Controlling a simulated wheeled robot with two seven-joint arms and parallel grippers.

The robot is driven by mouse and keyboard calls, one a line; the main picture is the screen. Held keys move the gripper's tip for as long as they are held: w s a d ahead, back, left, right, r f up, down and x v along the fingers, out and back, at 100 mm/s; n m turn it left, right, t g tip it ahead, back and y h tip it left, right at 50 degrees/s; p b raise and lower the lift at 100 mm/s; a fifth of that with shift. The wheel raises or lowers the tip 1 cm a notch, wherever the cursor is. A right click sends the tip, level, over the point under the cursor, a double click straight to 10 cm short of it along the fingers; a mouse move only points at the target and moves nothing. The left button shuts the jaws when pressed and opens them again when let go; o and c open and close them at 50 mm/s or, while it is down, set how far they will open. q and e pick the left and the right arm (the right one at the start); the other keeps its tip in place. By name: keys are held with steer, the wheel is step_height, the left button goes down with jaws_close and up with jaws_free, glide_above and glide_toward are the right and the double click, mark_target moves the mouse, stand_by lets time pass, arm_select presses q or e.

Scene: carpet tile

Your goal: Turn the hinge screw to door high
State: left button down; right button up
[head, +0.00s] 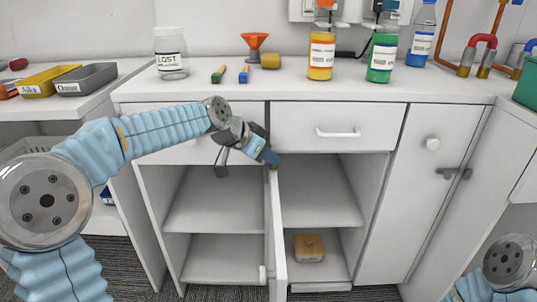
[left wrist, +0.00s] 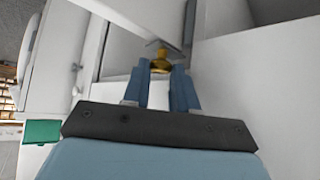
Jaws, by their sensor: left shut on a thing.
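The white cabinet door (head: 277,240) stands open, seen nearly edge-on below the drawers. My left gripper (head: 270,160) reaches in from the left to the top of this door. In the left wrist view, its two blue fingers (left wrist: 160,72) are shut on a small brass-coloured hinge screw (left wrist: 160,60). The screw sits close under the cabinet edge. In the head view the gripper hides the screw. How far it is turned cannot be told. My right arm shows at the lower right, but its gripper is out of view.
The open cabinet has shelves, with a tan box (head: 309,247) on a lower one. A white drawer (head: 337,127) is shut above. The counter holds a clear jar (head: 171,60), an orange funnel (head: 254,43), a yellow bottle (head: 320,58) and a green bottle (head: 381,60).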

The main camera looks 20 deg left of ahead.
arm_select(q)
steer(key=shift+w+a+m+h, duration=0.1)
steer(key=shift+a+m+h, duration=0.05)
steer(key=shift+m+h, duration=0.3)
steer(key=shift+g, duration=0.3)
steer(key=c, duration=0.9)
jaws_free()
steer(key=shift+r, duration=0.15)
